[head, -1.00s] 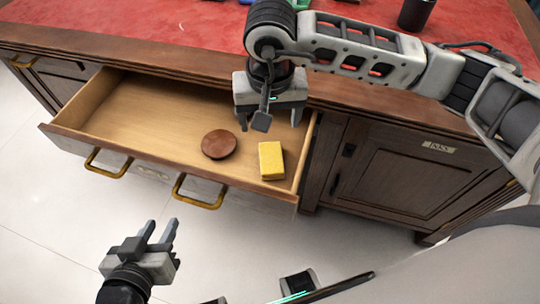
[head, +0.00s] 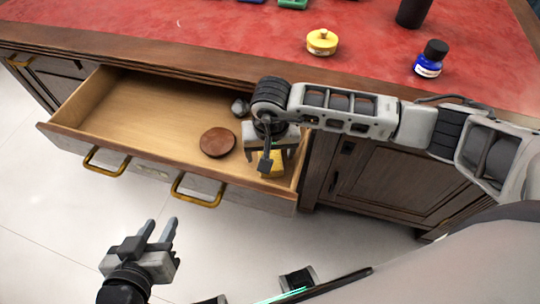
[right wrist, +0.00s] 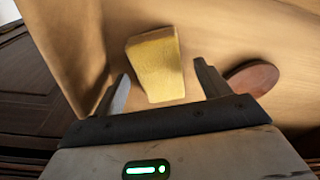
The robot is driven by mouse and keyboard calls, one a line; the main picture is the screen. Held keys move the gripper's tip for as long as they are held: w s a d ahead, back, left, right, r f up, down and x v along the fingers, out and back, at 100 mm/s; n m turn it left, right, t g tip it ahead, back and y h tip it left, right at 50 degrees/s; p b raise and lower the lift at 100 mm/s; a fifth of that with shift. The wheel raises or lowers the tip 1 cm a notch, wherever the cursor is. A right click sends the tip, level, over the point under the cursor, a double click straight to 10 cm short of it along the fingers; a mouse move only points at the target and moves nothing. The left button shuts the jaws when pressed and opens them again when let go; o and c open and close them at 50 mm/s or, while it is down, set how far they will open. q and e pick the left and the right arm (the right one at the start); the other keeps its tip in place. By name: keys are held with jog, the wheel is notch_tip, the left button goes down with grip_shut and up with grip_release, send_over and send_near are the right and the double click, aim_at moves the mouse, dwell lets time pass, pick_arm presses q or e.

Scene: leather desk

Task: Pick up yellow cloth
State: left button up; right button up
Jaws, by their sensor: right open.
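The yellow cloth (head: 273,168) is a folded block in the right end of the open drawer (head: 130,105). My right gripper (head: 271,158) is above it and partly hides it in the head view. In the right wrist view the yellow cloth (right wrist: 156,65) lies ahead of and between the two spread fingers of the right gripper (right wrist: 163,88), with no visible contact. The right gripper is open and empty. My left gripper (head: 160,232) is open and empty, outside the drawer at the lower left.
A yellow tin (head: 322,42) and blue ink bottle (head: 430,59) stand on the red desktop (head: 200,35).

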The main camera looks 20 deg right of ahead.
jog(key=c, duration=1.1)
jog(key=shift+c, duration=0.2)
jog(key=shift+r, duration=0.1)
